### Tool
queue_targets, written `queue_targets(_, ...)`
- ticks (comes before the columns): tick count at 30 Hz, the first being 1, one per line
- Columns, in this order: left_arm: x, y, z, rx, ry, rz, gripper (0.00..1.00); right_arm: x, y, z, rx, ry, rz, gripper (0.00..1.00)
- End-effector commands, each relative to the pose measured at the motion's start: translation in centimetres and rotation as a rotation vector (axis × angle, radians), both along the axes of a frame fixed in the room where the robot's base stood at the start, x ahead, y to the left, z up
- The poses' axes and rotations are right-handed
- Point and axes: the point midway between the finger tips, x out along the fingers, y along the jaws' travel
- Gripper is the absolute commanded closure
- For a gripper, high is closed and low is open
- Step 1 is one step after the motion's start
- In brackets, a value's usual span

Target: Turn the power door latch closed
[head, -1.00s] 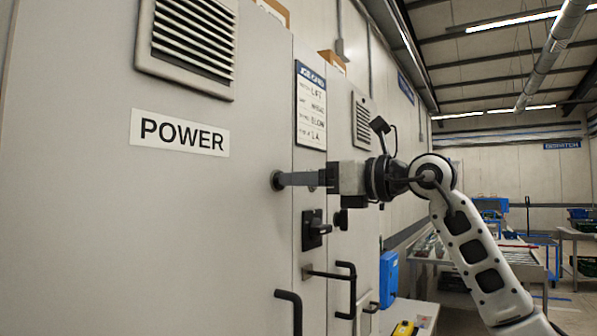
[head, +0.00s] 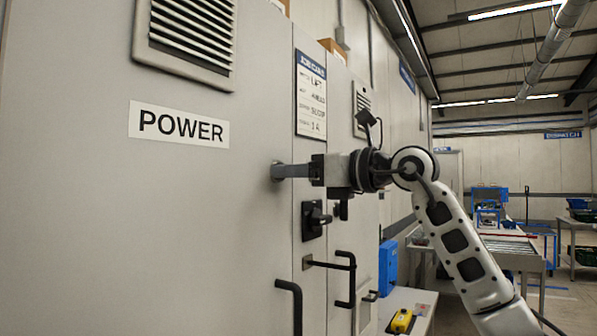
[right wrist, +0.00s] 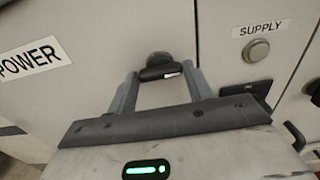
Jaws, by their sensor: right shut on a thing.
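The power door (head: 90,220) is a flat grey cabinet door with a "POWER" label (head: 178,125). Its latch (right wrist: 158,70) is a short dark bar on a round base, with a white mark near its right end. The bar lies roughly level in the right wrist view, just below the base. My right gripper (right wrist: 160,72) has one finger at each end of the bar and is shut on it. In the head view the right gripper (head: 283,171) points left at the door, and its fingers hide most of the latch. My left gripper is not in view.
Beside the door stands a narrow panel with a black switch (head: 316,220) and a "SUPPLY" button (right wrist: 257,50). Black door handles (head: 291,305) stick out below my right arm. A yellow box (head: 401,320) sits on a low bench. Worktables stand farther right.

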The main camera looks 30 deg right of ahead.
Motion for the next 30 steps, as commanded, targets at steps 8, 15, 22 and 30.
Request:
queue_targets(8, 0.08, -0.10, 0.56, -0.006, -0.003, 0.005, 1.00, -0.02, -0.02, 0.07, -0.113, -0.066, 0.000, 0.72)
queue_targets(15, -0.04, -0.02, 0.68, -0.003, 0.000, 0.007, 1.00, -0.01, -0.04, 0.10, -0.293, -0.171, 0.000, 0.72)
queue_targets(22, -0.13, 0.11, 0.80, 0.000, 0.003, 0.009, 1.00, -0.01, -0.02, 0.09, -0.481, -0.282, 0.000, 0.72)
queue_targets(30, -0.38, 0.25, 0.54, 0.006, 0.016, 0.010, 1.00, -0.02, 0.00, 0.07, -0.702, -0.413, 0.000, 0.72)
